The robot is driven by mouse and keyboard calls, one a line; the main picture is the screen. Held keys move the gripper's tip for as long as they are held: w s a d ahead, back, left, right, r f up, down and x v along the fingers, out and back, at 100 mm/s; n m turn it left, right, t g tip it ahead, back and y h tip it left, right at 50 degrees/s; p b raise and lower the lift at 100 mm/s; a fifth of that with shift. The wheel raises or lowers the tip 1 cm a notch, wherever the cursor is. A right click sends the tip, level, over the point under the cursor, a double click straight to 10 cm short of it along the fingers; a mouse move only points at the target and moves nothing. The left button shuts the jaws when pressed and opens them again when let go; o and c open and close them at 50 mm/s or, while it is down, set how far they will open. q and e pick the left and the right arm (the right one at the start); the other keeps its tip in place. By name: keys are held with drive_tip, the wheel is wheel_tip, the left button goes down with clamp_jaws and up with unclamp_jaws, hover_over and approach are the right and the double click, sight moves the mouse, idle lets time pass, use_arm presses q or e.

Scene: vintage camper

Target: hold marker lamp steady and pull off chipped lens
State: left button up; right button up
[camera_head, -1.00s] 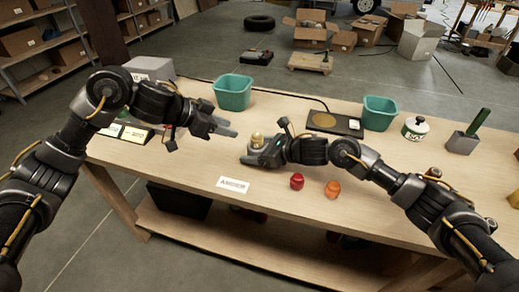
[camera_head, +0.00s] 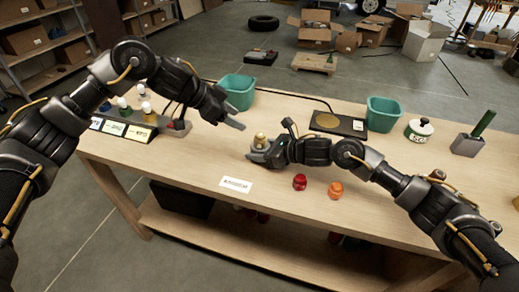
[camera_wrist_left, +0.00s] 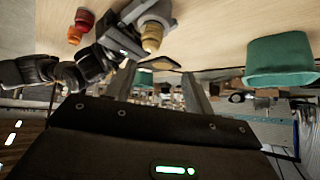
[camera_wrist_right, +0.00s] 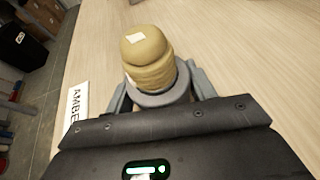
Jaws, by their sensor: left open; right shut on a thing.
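The marker lamp has a grey base (camera_wrist_right: 165,97) and a ribbed tan-yellow lens (camera_wrist_right: 150,62) with a pale patch near its top. In the head view the lens (camera_head: 260,139) points up above the table. My right gripper (camera_head: 262,152) is shut on the lamp's base, its fingers on both sides in the right wrist view. My left gripper (camera_head: 236,122) is open and empty, behind and left of the lamp and apart from it. In the left wrist view the lens (camera_wrist_left: 152,37) shows beyond the open fingers. The chip itself cannot be made out clearly.
A red lens (camera_head: 300,181) and an orange lens (camera_head: 336,188) stand at the front. A label card (camera_head: 236,185) lies left of them. Teal bins (camera_head: 238,92) (camera_head: 383,113), a black pad (camera_head: 338,123), a jar (camera_head: 420,129) and a bulb rack (camera_head: 130,130) stand around.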

sight(261, 133)
drive_tip(key=shift+a, duration=0.1)
use_arm(q)
drive_tip(key=shift+m+g, duration=0.8)
drive_tip(key=shift+g, duration=0.1)
drive_tip(key=shift+a+f+x, duration=0.15)
drive_tip(key=shift+x, duration=1.45)
drive_tip(key=shift+a+f+x, duration=0.1)
drive_tip(key=shift+a+x, duration=0.05)
drive_tip(key=shift+x, duration=1.4)
drive_tip(key=shift+a+f+x, duration=0.15)
drive_tip(key=shift+x, duration=1.45)
drive_tip(key=shift+s, duration=0.15)
drive_tip(key=shift+c, duration=0.4)
drive_tip(key=c, duration=1)
drive_tip(key=shift+r, duration=0.3)
drive_tip(key=shift+r, duration=1.25)
